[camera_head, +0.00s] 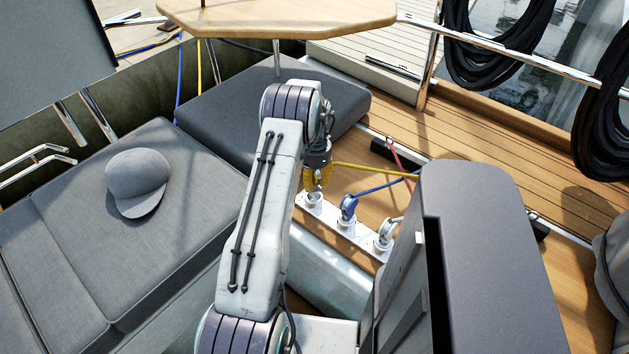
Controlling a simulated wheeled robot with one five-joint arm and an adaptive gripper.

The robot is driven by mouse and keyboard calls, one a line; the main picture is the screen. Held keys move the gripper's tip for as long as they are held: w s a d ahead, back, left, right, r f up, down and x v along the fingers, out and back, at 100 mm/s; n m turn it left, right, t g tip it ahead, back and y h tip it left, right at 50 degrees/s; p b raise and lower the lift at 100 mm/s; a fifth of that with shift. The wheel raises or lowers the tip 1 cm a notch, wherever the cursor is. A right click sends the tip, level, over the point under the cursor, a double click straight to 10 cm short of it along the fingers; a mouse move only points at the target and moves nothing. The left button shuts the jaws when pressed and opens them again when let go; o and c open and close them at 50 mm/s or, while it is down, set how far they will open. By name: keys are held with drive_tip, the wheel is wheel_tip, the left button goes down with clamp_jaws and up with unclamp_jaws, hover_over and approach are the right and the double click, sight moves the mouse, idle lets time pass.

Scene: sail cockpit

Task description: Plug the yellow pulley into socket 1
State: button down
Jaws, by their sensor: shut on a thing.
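The yellow pulley (313,179) is in the middle of the view, below the end of my arm. My gripper (318,163) is shut on it, pointing down, and partly covers it. The pulley is right over the leftmost white socket (314,198) of a white plate (332,220). I cannot tell whether it touches or sits in that socket. No socket number is legible. A yellow rope (372,169) runs from the pulley to the right.
A blue pulley (348,206) stands at the middle socket and a whitish pulley (388,231) at the right one. A grey cap (139,181) lies on the cushions (75,215) at left. A wooden table (280,18) is behind.

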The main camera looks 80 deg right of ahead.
sight(314, 189)
drive_tip(key=shift+f+b, duration=1.4)
drive_tip(key=shift+f, duration=0.45)
drive_tip(key=c, duration=0.8)
unclamp_jaws()
drive_tip(key=r, duration=1.2)
drive_tip(key=shift+d, duration=0.4)
